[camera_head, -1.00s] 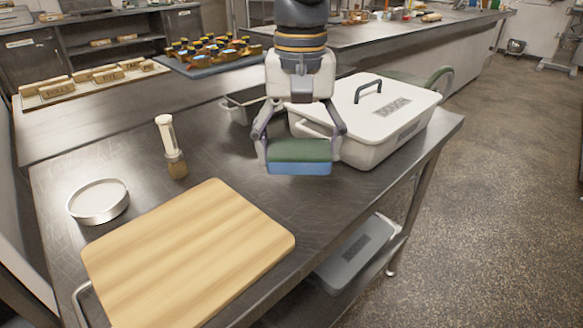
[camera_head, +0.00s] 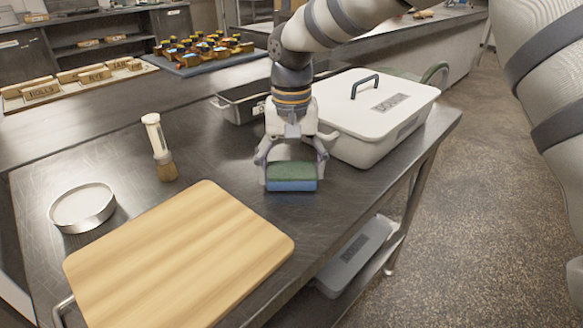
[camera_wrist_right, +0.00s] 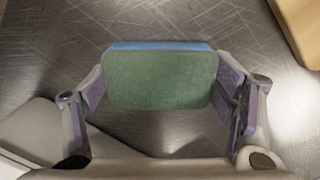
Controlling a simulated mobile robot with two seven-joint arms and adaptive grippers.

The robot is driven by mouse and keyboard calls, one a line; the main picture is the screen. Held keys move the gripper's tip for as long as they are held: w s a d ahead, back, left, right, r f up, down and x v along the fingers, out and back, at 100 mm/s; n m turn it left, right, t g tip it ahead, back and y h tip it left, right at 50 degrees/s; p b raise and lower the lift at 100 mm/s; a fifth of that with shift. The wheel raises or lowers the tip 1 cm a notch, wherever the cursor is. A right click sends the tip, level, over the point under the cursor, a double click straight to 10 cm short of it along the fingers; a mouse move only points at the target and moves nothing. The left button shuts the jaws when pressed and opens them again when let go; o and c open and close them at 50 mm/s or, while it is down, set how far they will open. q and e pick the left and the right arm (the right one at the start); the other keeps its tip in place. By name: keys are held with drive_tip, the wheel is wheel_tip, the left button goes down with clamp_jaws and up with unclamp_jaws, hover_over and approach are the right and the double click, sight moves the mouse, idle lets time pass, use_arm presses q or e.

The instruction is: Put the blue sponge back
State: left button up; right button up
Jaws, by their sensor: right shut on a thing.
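The blue sponge (camera_head: 291,184) has a green top layer and a blue lower layer. It is between the fingers of my right gripper (camera_head: 291,172), which is shut on it from both sides. The sponge is at or just above the steel table, between the white lidded box and the wooden board; I cannot tell whether it touches the table. In the right wrist view the sponge (camera_wrist_right: 160,78) sits level between the finger pads of the gripper (camera_wrist_right: 162,88). My left gripper is not in view.
A white lidded box (camera_head: 350,110) stands right behind the gripper, with a dark metal pan (camera_head: 232,110) at its left. A wooden board (camera_head: 180,255), a brush (camera_head: 160,150) and a round sieve (camera_head: 82,208) are on the left. The steel table (camera_head: 235,172) is bare around the sponge.

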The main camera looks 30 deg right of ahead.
sight(292, 170)
drive_tip(key=o, duration=1)
drive_tip(key=shift+f, duration=0.15)
wheel_tip(292, 170, up, 12)
drive_tip(key=shift+r, duration=0.15)
